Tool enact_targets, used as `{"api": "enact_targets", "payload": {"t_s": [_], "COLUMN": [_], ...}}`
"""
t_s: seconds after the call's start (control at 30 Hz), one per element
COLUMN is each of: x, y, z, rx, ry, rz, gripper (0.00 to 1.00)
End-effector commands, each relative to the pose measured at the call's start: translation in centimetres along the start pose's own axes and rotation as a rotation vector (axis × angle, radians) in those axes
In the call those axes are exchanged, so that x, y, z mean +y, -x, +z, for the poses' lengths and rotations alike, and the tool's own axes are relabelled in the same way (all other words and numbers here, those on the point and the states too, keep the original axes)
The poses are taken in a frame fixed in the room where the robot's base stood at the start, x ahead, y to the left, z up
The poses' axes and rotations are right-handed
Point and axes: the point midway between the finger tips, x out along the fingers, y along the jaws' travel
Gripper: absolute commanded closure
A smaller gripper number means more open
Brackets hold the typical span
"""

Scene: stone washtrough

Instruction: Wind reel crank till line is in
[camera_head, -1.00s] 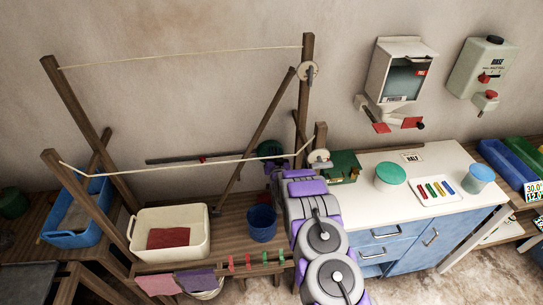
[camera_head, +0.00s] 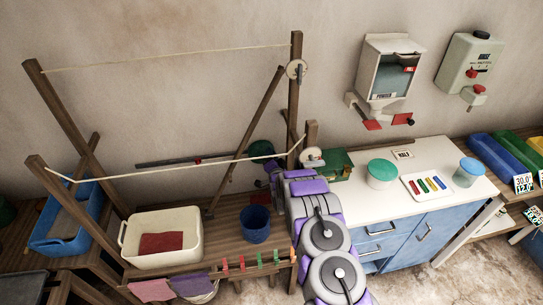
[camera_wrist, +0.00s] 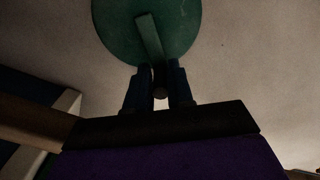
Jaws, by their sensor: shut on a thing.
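The green reel (camera_head: 261,149) shows in the head view behind the end of my arm, by the short wooden post. In the wrist view its round green face (camera_wrist: 110,25) is close ahead, with a grey-green crank arm (camera_wrist: 149,36) lying across it. My gripper (camera_wrist: 160,84) is shut on the dark crank handle (camera_wrist: 159,76), one finger on each side. In the head view my arm hides the grip. A pale lower line (camera_head: 165,173) runs sagging between the front posts, and an upper line (camera_head: 165,58) spans the back posts. Which line the reel carries is unclear.
A blue bucket (camera_head: 255,224) and a cream basin (camera_head: 128,239) stand on the wooden bench left of my arm. A slanting wooden brace (camera_head: 246,140) is close by. The white counter (camera_head: 440,155) with a tub and tray is to the right.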

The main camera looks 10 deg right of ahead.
Motion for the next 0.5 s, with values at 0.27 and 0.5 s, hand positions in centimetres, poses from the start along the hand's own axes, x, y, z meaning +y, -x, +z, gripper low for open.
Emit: {"api": "enact_targets", "payload": {"t_s": [0.27, 0.5], "x": [-0.69, -0.73], "y": [-0.21, -0.26], "z": [0.08, -0.08], "rx": [-0.002, 0.000], "ry": [-0.021, -0.021], "rz": [-0.016, -0.017], "gripper": [1.00, 1.00]}}
